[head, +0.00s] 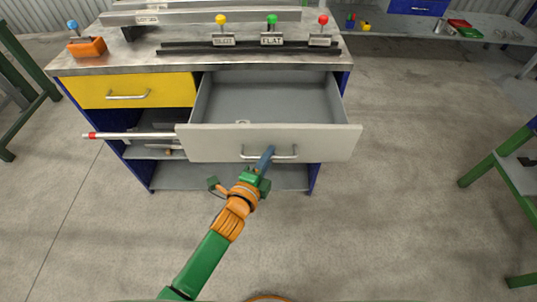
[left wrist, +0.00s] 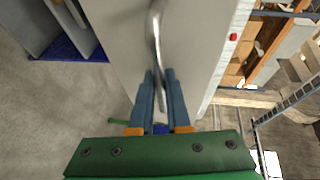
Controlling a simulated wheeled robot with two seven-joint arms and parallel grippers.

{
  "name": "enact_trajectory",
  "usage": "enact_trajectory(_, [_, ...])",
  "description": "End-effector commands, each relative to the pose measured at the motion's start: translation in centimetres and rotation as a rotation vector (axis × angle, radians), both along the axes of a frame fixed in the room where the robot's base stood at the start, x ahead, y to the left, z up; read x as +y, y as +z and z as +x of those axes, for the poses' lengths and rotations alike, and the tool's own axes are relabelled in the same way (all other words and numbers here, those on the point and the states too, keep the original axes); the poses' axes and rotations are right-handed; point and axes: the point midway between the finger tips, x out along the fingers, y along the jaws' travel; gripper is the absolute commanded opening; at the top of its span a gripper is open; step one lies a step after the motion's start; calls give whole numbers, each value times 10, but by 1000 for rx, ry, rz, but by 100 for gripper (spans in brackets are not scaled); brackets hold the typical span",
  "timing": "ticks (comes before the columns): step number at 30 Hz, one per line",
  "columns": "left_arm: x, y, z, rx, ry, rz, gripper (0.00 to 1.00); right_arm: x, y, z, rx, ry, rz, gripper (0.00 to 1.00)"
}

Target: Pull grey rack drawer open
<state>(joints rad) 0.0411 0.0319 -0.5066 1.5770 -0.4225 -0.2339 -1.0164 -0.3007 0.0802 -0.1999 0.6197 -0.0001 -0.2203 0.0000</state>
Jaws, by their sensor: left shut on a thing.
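The grey rack drawer (head: 215,145) is pulled well out of the bench, and its inside shows. Its metal bar handle (head: 285,156) is on the front panel. My left gripper (head: 265,160) reaches up to the handle and is shut on it. In the left wrist view the two blue fingers (left wrist: 161,92) close around the handle (left wrist: 156,40), with the grey front (left wrist: 120,40) behind. A small light thing lies inside the drawer near its front; it is too small to make out. My right gripper is not in view.
A yellow drawer (head: 130,90) is shut to the left. Below it, a red-tipped rod (head: 110,135) sticks out from a shelf. The benchtop (head: 130,62) carries an orange block (head: 87,47) and posts with coloured knobs. The floor (head: 400,220) to the right is clear.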

Motion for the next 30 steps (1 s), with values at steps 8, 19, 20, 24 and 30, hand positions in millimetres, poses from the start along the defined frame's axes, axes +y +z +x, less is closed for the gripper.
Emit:
enact_trajectory(8, [0,0,0,-1,0,0,0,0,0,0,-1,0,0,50])
enact_trajectory(19, [0,0,0,0,0,0,45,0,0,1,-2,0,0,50])
enact_trajectory(20, [0,0,0,0,0,0,45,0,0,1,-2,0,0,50])
enact_trajectory(24, [2,1,-5,0,0,0,45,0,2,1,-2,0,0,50])
enact_trajectory(30, [18,9,-44,3,0,0,45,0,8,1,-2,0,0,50])
